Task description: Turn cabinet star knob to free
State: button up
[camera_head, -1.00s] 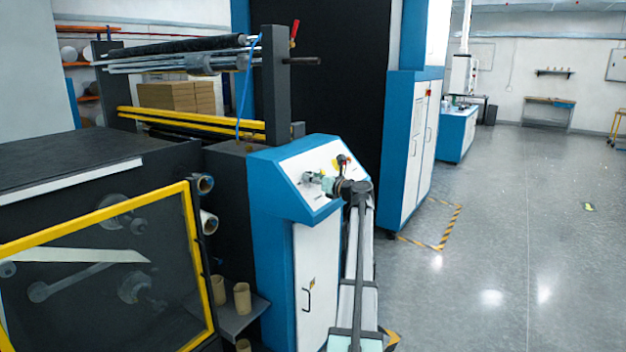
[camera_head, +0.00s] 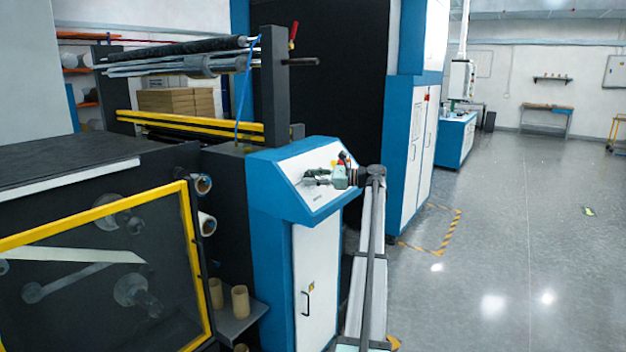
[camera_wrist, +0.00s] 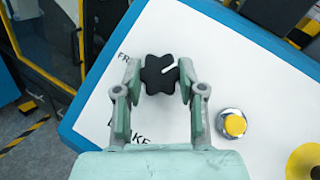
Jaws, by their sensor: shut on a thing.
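The black star knob (camera_wrist: 158,75) sits on the white sloped panel of the blue cabinet in the wrist view. A white pointer line on it points right and slightly up in that view. My gripper (camera_wrist: 160,80) is shut on the knob, one finger at each side. Partly hidden lettering starting "FR" (camera_wrist: 124,57) lies left above the knob, and lettering ending "AKE" (camera_wrist: 136,137) lies below left.
A yellow-capped push button (camera_wrist: 233,123) stands right of the gripper in the wrist view, with a larger yellow disc (camera_wrist: 306,162) beyond it. The sloped panel (camera_head: 290,163) tops a blue and white cabinet (camera_head: 318,270). Open floor (camera_head: 500,240) lies to the right.

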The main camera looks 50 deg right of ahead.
jog(key=n, duration=0.1)
jog(key=n+g+y, duration=0.2)
jog(key=shift+w+d+r+n, duration=0.2)
jog(key=shift+d+r+n, duration=0.1)
jog(key=shift+n, duration=0.1)
jog(key=n+g+p, duration=0.2)
jog(key=shift+a+r+y+p, duration=0.1)
jog(key=shift+y+p, duration=0.25)
jog(key=shift+y, duration=0.05)
jog(key=shift+n+p, duration=0.4)
jog(key=n+g+p, duration=0.1)
jog(key=p, duration=0.3)
jog(key=n+p, duration=0.1)
jog(key=p, duration=0.3)
jog(key=shift+r+g, duration=0.25)
jog(key=shift+g, duration=0.15)
jog(key=p, duration=0.4)
jog(key=shift+n+g+y, duration=0.3)
jog(key=shift+n, duration=0.1)
jog(key=shift+f+n+g+p, duration=0.3)
jog(key=shift+f+p, duration=0.15)
jog(key=shift+p, duration=1.2)
jog(key=o, duration=1.1)
jog(key=shift+o, duration=0.2)
